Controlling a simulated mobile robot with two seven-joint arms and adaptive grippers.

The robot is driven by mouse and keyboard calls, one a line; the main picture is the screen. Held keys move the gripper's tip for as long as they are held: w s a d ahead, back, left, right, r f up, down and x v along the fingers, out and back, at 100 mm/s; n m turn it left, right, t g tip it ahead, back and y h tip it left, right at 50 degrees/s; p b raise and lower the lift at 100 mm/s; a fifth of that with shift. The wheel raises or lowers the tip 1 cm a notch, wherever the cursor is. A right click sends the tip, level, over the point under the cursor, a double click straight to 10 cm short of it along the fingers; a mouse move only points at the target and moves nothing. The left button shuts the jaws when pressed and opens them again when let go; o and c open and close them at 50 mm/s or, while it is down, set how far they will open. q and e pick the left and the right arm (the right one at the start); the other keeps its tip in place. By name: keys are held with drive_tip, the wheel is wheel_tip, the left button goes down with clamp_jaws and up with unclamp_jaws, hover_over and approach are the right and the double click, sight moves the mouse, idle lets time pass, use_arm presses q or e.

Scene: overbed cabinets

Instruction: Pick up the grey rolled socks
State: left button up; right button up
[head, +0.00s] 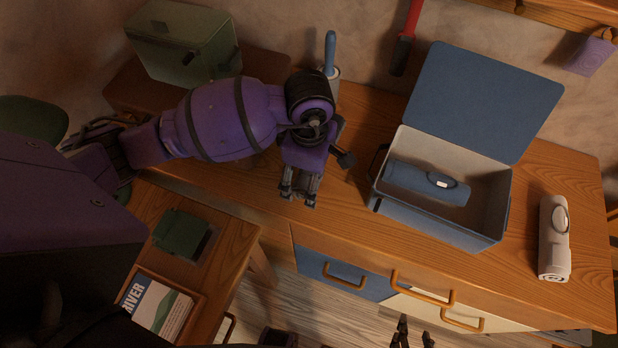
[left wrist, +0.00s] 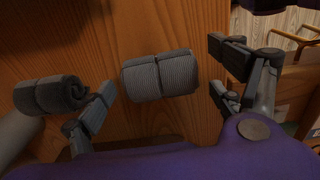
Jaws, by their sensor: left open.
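The grey rolled socks (left wrist: 158,77), a ribbed light-grey bundle, lie on the wooden cabinet top in the left wrist view. My left gripper (head: 300,192) is open above the cabinet top near its front edge. In the left wrist view its fingers stand on either side of the grey roll, with a gap on both sides. A darker charcoal roll (left wrist: 50,95) lies to the left, partly behind the left finger. In the head view my left arm and gripper hide the rolls. My right gripper (head: 415,334) shows at the bottom edge, empty, its fingers apart.
An open blue box (head: 440,232) holding a blue roll stands right of my left gripper. A white roll (head: 554,240) lies further right. A cup with a blue-handled brush (head: 330,55) and a green box (head: 183,42) stand behind. Drawers (head: 345,274) are below.

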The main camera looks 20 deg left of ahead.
use_arm(q)
drive_tip(key=shift+f, duration=0.45)
drive_tip(key=c, duration=1.2)
